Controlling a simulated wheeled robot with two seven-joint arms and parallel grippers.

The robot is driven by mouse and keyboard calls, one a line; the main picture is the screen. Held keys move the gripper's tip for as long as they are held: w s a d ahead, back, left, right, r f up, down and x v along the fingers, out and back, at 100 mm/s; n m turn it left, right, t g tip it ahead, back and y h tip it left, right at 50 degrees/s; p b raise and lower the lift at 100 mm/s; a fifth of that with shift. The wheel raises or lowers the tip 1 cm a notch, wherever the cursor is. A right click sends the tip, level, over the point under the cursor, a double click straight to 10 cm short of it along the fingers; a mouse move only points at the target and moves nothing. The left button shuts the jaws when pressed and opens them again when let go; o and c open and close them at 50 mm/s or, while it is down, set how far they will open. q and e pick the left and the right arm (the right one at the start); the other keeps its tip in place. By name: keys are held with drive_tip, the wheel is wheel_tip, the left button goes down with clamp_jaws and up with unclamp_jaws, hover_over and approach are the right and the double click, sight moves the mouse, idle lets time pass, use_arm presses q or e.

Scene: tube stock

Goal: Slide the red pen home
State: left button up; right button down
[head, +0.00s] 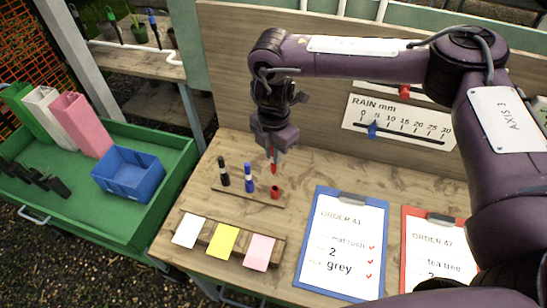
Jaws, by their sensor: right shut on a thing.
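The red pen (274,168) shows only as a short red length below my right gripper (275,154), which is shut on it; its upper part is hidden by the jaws. The pen points down, roughly upright. Just below it, with a gap between, a small red cap (275,192) stands at the right end of a wooden pen strip (262,197). A black pen (223,172) and a blue pen (249,178) stand upright in the same strip, to the left. My left gripper is out of view.
White, yellow and pink cards (259,252) lie on a wooden rack in front. Clipboards with blue (309,247) and red backs lie to the right. A rain gauge board (402,120) is on the back panel. A green cart with a blue bin (128,175) stands left.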

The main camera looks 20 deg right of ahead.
sight(275, 171)
drive_tip(key=shift+s+d+f+b, duration=0.2)
drive_tip(key=shift+f+b, duration=0.25)
drive_tip(key=shift+f, duration=0.15)
wheel_tip(275, 171, down, 4)
drive_tip(key=b, duration=0.2)
drive_tip(key=shift+a+r+b, duration=0.1)
drive_tip(key=shift+r+b, duration=0.1)
drive_tip(key=shift+b, duration=0.15)
drive_tip(key=shift+f+b, duration=0.3)
drive_tip(key=shift+f, duration=0.1)
drive_tip(key=shift+f, duration=0.1)
drive_tip(key=shift+f+b, duration=0.35)
drive_tip(key=shift+f, duration=0.45)
